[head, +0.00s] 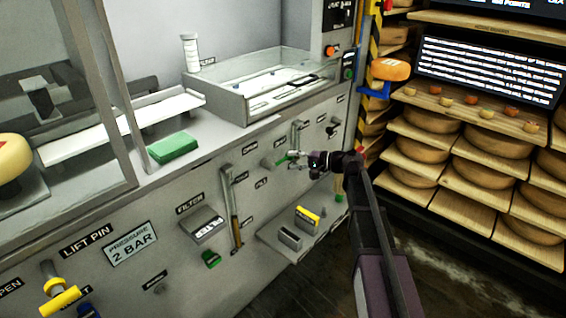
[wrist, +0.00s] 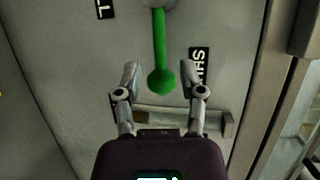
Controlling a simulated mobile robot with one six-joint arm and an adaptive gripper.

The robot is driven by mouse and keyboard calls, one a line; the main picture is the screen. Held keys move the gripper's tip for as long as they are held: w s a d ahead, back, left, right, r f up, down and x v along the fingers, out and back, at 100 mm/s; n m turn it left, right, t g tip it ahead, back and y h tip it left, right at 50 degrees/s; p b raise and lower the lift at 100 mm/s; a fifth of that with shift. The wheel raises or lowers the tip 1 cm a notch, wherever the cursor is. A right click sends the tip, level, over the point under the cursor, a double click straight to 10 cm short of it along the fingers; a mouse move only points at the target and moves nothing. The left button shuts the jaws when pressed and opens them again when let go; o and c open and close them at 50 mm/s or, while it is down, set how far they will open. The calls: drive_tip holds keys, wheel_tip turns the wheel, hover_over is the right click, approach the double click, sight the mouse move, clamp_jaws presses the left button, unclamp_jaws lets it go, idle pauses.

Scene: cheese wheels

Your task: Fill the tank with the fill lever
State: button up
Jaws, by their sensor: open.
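The green lever (head: 285,159) sticks out from the grey machine front in the head view. In the wrist view the green lever (wrist: 159,50) hangs from a round pivot and ends in a ball knob. A label ending in L is at its upper left, another partly hidden label at its right. My gripper (head: 296,162) is at the lever; in the wrist view my gripper (wrist: 162,75) is open, one finger on each side of the knob, with gaps and no visible contact. A clear-walled tank (head: 243,106) is on the counter; its fill level is unclear.
Nearby on the panel are a tall pipe-like handle (head: 235,215), a filter box (head: 203,224) and a yellow T-handle (head: 60,300). A green block (head: 174,147) lies on the counter. Cheese shelves (head: 455,165) stand at the right. A ledge (head: 285,245) juts out below the lever.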

sight(284, 160)
drive_tip(key=shift+x, duration=1.95)
clamp_jaws()
